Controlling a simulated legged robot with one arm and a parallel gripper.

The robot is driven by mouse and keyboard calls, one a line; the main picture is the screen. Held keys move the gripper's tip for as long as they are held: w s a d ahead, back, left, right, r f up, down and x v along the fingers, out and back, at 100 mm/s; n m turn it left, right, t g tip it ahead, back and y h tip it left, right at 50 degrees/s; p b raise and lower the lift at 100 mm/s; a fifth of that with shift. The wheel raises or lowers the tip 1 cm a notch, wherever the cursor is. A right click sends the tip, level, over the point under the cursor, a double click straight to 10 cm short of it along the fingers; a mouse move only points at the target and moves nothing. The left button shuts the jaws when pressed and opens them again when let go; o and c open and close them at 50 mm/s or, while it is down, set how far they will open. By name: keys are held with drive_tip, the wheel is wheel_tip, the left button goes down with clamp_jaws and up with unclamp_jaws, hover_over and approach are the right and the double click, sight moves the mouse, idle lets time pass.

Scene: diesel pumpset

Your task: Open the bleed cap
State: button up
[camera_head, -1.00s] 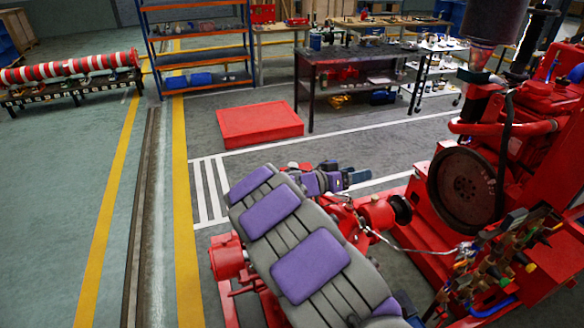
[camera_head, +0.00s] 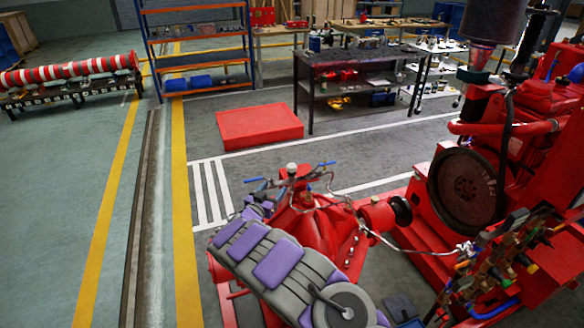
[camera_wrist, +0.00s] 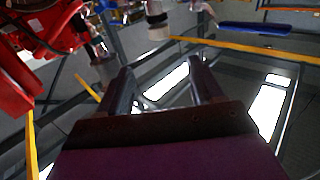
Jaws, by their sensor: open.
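The red pump (camera_head: 312,215) stands behind my arm in the head view. A small pale cap-like fitting (camera_head: 292,169) tops it, between two blue-handled levers; I cannot tell for sure that this is the bleed cap. My gripper (camera_wrist: 160,85) is open and empty in the wrist view, its two dark fingers apart. Beyond the fingertips stands a pale, dark-banded cylindrical fitting (camera_wrist: 157,18), clear of the fingers; I cannot tell what it is. In the head view my arm hides the pump's lower left side, and the gripper's fingers cannot be made out.
Red pump parts (camera_wrist: 45,30) fill the wrist view's upper left. A blue bar (camera_wrist: 255,28) lies at upper right. In the head view, the engine with its large flywheel (camera_head: 466,187) stands right. A red box (camera_head: 260,126) lies on open floor behind.

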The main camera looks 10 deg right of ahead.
sight(290, 169)
drive_tip(key=b+x, duration=0.1)
drive_tip(key=x, duration=1.4)
drive_tip(key=shift+w+d+b, duration=0.2)
drive_tip(key=shift+w+b, duration=0.05)
drive_tip(key=shift+b, duration=0.1)
drive_tip(key=shift+c, duration=0.4)
drive_tip(key=c, duration=0.9)
drive_tip(key=shift+o, duration=0.2)
